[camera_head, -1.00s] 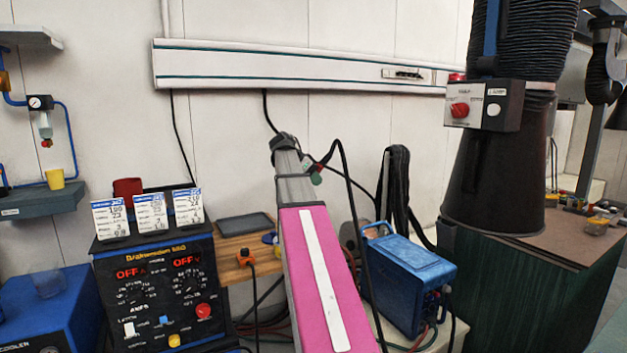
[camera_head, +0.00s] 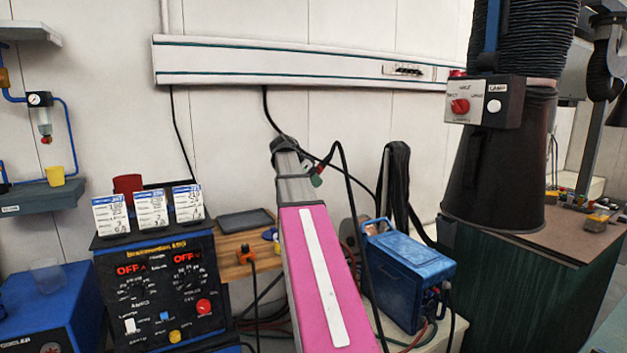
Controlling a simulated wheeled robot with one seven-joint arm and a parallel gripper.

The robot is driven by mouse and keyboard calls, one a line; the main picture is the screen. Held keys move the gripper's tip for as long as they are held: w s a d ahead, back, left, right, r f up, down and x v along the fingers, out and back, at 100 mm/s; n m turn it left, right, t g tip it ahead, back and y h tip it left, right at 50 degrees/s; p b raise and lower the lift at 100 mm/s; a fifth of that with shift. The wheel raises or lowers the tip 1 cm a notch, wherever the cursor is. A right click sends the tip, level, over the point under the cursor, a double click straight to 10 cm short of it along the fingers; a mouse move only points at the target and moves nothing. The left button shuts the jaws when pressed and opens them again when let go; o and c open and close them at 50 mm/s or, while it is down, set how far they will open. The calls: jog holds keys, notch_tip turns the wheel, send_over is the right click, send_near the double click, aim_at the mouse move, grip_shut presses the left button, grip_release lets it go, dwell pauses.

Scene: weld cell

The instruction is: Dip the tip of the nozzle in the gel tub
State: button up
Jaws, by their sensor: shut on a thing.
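My pink and grey arm reaches up the middle to my gripper (camera_head: 306,166), which is small, far off and partly hidden by the wrist. It is shut on what looks like the welding torch (camera_head: 317,180), a small green and red piece with a black cable looping from it. The nozzle tip cannot be made out. A small yellow and blue item (camera_head: 270,236) on the wooden bench is partly covered by my arm; I cannot tell if it is the gel tub. The gripper appears above and to the right of it in the picture.
A black power unit (camera_head: 160,290) with cards on top stands left of my arm. A dark tray (camera_head: 245,220) lies on the wooden bench (camera_head: 232,242). A blue case (camera_head: 410,275) stands right. A black extraction hood (camera_head: 497,165) hangs at the right.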

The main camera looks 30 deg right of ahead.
jog(key=shift+f, duration=1.45)
jog(key=shift+r, duration=4.5)
